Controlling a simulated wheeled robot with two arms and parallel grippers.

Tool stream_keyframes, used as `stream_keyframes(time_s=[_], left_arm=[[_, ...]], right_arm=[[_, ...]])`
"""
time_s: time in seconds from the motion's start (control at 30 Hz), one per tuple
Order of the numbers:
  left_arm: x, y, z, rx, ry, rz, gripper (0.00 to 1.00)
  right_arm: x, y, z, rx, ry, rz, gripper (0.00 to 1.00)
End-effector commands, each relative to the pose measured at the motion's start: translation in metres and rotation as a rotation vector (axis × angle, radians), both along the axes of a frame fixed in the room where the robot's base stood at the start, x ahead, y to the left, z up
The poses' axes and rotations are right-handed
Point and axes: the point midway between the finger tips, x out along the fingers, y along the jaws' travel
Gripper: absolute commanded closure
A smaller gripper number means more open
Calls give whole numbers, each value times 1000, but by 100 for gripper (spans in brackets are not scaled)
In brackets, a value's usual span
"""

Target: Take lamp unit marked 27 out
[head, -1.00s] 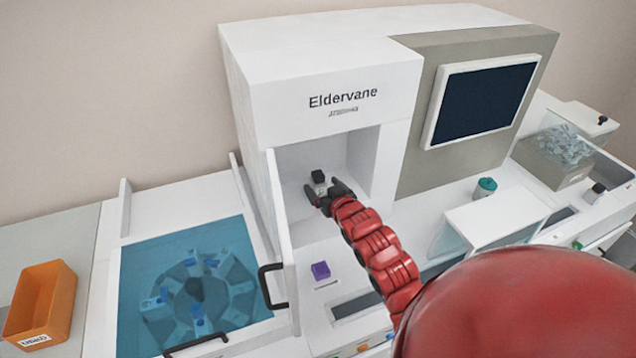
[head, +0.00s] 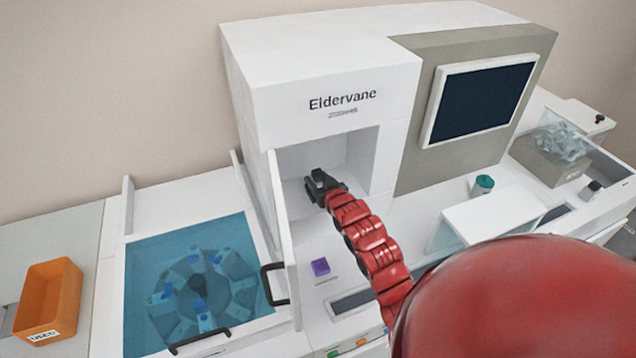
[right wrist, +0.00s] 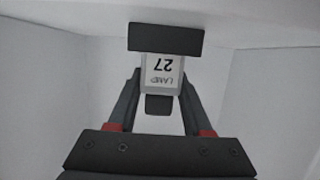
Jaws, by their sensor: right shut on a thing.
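The lamp unit marked 27 (right wrist: 162,72) shows in the right wrist view as a white block with a dark top block and the label "LAMP 27", upside down in the picture. My right gripper (right wrist: 161,90) is shut on it, one finger on each side. In the head view my right gripper (head: 322,187) is inside the open white compartment (head: 355,165) of the Eldervane machine (head: 320,70). There the gripper mostly hides the lamp unit. I cannot tell whether the lamp touches its seat. My left gripper is not in view.
The compartment's door (head: 284,240) stands open at its left. A blue-lidded carousel (head: 200,285) and an orange "USED" bin (head: 48,300) stand to the left. A teal-capped jar (head: 482,186) stands right.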

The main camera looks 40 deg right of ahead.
Motion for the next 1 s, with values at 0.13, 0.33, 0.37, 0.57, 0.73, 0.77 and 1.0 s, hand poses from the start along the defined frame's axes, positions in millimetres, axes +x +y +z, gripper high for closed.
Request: stream_keyframes(time_s=[0.13, 0.33, 0.37, 0.57, 0.73, 0.77, 1.0], left_arm=[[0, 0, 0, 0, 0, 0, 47], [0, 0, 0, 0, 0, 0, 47], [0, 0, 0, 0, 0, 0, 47], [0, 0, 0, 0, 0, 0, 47], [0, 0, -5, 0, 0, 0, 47], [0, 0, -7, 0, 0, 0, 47], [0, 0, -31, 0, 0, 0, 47]], right_arm=[[0, 0, 0, 0, 0, 0, 94], [0, 0, 0, 0, -1, 0, 100], [0, 0, 0, 0, -1, 0, 100], [0, 0, 1, 0, -1, 0, 100], [1, 0, 6, -2, -7, 0, 100], [1, 0, 8, -2, -8, 0, 100], [-5, 5, 35, -6, -7, 3, 100]])
